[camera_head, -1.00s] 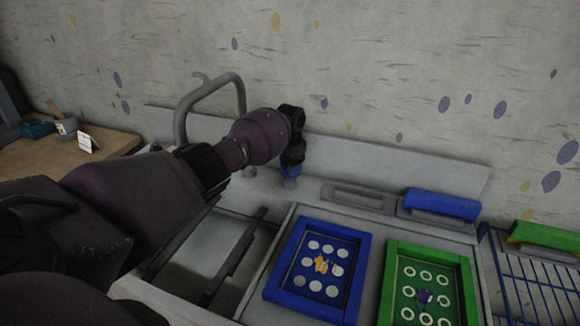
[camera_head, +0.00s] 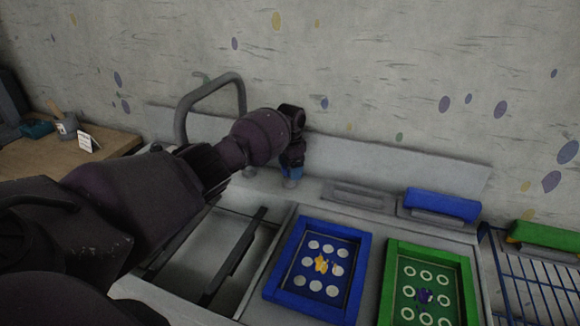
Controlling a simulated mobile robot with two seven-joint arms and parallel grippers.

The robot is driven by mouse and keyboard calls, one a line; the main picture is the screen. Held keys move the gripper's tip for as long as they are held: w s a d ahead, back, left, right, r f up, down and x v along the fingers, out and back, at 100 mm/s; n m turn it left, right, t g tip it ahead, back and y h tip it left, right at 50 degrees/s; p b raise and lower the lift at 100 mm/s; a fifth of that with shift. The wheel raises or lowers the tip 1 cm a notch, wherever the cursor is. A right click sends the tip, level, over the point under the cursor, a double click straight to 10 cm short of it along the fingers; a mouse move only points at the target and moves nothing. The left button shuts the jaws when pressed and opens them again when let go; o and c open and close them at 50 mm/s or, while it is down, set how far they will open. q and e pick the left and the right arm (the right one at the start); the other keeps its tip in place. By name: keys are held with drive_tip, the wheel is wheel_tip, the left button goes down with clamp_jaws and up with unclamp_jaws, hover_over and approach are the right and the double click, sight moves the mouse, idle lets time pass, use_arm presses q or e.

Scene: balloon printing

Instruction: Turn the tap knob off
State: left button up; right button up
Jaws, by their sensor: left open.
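The grey tap (camera_head: 210,97) arches up behind the sink (camera_head: 215,255). A grey knob (camera_head: 250,171) shows low behind my arm, at the left of the wrist. A second knob (camera_head: 290,182) shows just under my left gripper (camera_head: 291,172). My left arm covers the left part of the sink. My right gripper is out of view.
A blue frame (camera_head: 363,268) and a green frame (camera_head: 388,284) with dotted screens lie right of the sink. A blue-handled squeegee (camera_head: 441,204) lies behind them. A blue wire rack (camera_head: 530,284) stands at the right. A wooden table (camera_head: 60,158) is at the left.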

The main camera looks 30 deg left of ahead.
use_arm(q)
drive_tip(key=shift+r, duration=0.1)
wheel_tip(320, 180, up, 10)
drive_tip(key=shift+f+p, duration=0.2)
drive_tip(key=shift+p, duration=0.55)
drive_tip(key=shift+r, duration=0.5)
